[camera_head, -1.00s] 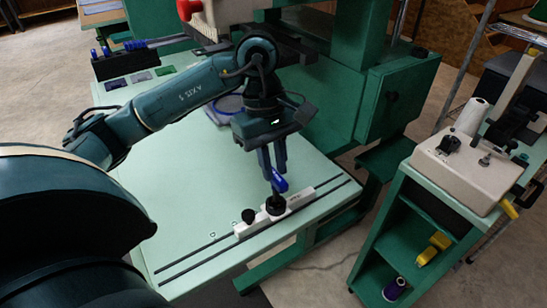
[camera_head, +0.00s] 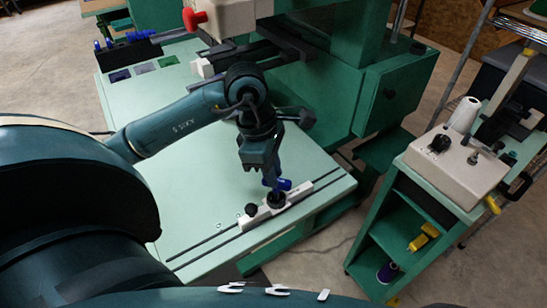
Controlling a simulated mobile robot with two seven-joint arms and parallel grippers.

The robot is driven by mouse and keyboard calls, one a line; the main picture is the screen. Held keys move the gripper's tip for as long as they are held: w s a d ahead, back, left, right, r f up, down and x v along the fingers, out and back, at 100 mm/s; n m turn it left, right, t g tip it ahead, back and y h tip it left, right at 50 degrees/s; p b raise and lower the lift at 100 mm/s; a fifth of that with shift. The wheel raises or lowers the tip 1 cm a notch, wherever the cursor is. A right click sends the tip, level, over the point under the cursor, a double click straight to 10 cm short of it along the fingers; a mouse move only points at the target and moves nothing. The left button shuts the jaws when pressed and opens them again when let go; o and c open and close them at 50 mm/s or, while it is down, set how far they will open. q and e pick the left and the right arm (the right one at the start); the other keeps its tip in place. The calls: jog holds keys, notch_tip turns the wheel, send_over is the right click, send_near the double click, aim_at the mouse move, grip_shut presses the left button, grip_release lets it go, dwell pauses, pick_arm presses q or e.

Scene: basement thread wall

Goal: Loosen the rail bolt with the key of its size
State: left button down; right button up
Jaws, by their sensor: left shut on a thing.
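My left gripper (camera_head: 268,178) points down over the green machine table and is shut on a blue-handled key (camera_head: 284,184). The key's blue end sticks out to the right of the fingers. Directly below is the black bolt (camera_head: 276,201) on the white rail (camera_head: 262,214). The key's lower end is at or just above the bolt head; I cannot tell whether it is seated. A second black knob (camera_head: 251,210) stands at the rail's left end. My right gripper is out of view.
A dark rack with blue-handled keys (camera_head: 140,36) stands at the table's back left, near coloured pads (camera_head: 143,68). The green machine body (camera_head: 385,95) rises behind the gripper. A green cart (camera_head: 410,185) with a beige device stands right. The table's left middle is clear.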

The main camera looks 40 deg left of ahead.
pick_arm(q)
jog(key=shift+f+n+b, duration=0.1)
jog(key=shift+n+b, duration=0.25)
jog(key=shift+n, duration=0.35)
jog(key=n+t+b, duration=0.1)
jog(key=n, duration=0.3)
jog(key=shift+s+d+y, duration=0.1)
jog(key=shift+s+y, duration=0.05)
jog(key=shift+y, duration=0.15)
jog(key=n, duration=0.2)
jog(key=n+y+b, duration=0.1)
jog(key=n, duration=0.2)
jog(key=shift+d+t, duration=0.2)
jog(key=shift+t, duration=0.1)
jog(key=c, duration=1.7)
grip_release()
jog(key=shift+n, duration=0.4)
jog(key=shift+c, duration=0.2)
jog(key=o, duration=0.5)
jog(key=shift+s, duration=0.1)
jog(key=p+v, duration=0.2)
jog(key=v, duration=1.1)
jog(key=shift+d+r, duration=0.1)
jog(key=shift+r, duration=0.1)
